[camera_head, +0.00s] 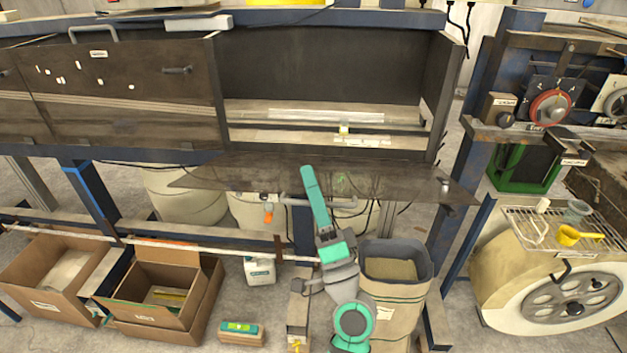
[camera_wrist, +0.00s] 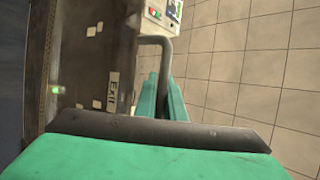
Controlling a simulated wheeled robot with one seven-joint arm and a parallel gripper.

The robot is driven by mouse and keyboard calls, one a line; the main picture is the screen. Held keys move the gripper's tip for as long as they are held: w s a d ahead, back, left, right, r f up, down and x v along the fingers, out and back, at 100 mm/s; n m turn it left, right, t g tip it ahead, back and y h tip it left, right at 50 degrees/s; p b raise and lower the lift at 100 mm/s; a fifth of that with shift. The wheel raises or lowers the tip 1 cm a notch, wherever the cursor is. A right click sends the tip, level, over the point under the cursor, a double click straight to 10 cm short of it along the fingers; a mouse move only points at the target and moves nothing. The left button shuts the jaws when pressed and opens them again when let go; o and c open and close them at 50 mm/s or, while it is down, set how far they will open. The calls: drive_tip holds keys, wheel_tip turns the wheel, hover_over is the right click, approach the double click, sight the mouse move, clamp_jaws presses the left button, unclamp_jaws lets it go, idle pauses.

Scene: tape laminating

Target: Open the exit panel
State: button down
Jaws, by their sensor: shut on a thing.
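The exit panel (camera_head: 240,178) is a dark flat board. In the head view it is swung down in front of the opening on the right, its face lying nearly level. In the wrist view the panel (camera_wrist: 108,45) is on the left, with an EXIT label (camera_wrist: 112,93) and a grey bar handle (camera_wrist: 156,42) beside it. My gripper (camera_wrist: 161,88) has its teal fingers shut on the handle.
The open compartment (camera_head: 330,65) behind the panel shows a ledge. A closed panel (camera_head: 180,100) with its own handle is on the left. Cardboard boxes (camera_head: 160,285), a sack (camera_head: 400,290) and a large wheel (camera_head: 570,300) stand below and to the right.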

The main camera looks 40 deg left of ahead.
drive_tip(key=shift+s+d+r, duration=0.15)
drive_tip(key=shift+s+r, duration=0.25)
drive_tip(key=shift+r, duration=0.1)
drive_tip(key=c, duration=1.8)
unclamp_jaws()
drive_tip(key=shift+c, duration=0.2)
drive_tip(key=shift+f, duration=0.15)
